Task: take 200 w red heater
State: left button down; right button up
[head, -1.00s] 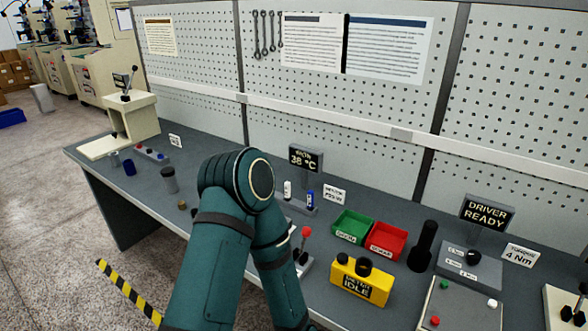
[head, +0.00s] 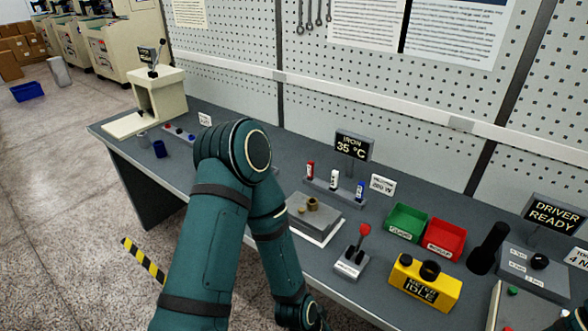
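A small red heater (head: 310,171) stands upright at the left end of a grey rack (head: 322,190) on the bench. A white heater (head: 334,180) and a blue heater (head: 360,191) stand to its right in the same rack. A teal arm of mine crosses the view left of the rack; its forearm runs down to the bottom edge. Its wrist is cut off there, and no fingers show. Neither gripper can be seen.
A sign reading IRON 35 °C (head: 353,146) stands behind the rack. A grey plate with a brass piece (head: 312,204) lies in front, beside a red-knobbed lever (head: 364,230). Green (head: 405,222) and red (head: 446,239) bins and a yellow box (head: 425,284) stand to the right.

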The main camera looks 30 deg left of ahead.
aim_at(310, 167)
jog(key=j, duration=0.45)
jog(key=i+j+u, duration=0.15)
jog(key=j, duration=0.8)
jog(key=u, duration=0.25)
jog(key=i+l, duration=0.05)
jog(key=l, duration=0.05)
